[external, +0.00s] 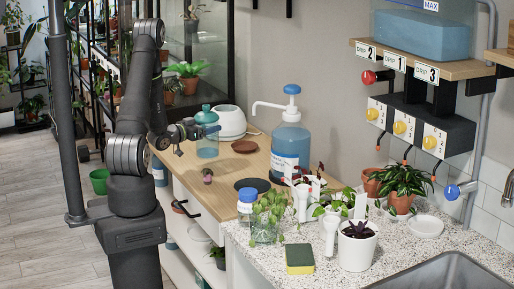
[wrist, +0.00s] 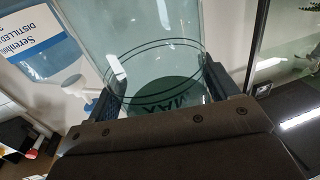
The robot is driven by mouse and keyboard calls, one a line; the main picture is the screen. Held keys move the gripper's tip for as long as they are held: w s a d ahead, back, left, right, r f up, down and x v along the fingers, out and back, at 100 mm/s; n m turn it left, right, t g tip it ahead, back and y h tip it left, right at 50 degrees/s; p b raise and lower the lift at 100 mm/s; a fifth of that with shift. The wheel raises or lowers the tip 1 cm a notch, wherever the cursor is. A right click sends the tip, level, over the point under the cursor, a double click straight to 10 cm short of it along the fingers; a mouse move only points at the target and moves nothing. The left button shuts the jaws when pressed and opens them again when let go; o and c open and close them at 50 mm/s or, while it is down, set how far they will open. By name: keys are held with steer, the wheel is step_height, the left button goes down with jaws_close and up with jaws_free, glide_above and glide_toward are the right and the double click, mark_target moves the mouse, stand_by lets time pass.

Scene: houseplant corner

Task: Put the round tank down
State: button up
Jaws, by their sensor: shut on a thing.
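The round tank (external: 207,146) is a clear, bluish cylinder with a teal upper part, at the far left of the wooden counter (external: 222,170) in the external view. My gripper (external: 192,131) reaches it from the left and is shut on it. In the wrist view the tank's clear wall (wrist: 150,42) stands between the two fingers of my gripper (wrist: 168,97), with dark ring lines and a MAX mark. The tank looks upright in the external view. Whether its bottom touches the counter I cannot tell.
A white rounded appliance (external: 230,122) stands just right of the tank. A brown saucer (external: 244,147), a dark round disc (external: 252,185) and a small pinkish item (external: 207,175) lie on the wood.

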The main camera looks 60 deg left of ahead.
steer(key=shift+a+f, duration=0.3)
steer(key=shift+f, duration=1.85)
steer(key=shift+f, duration=0.15)
steer(key=o, duration=1.5)
steer(key=shift+c, duration=0.2)
steer(key=s+d, duration=0.2)
steer(key=s, duration=1)
steer(key=shift+d, duration=0.2)
steer(key=shift+w, duration=0.1)
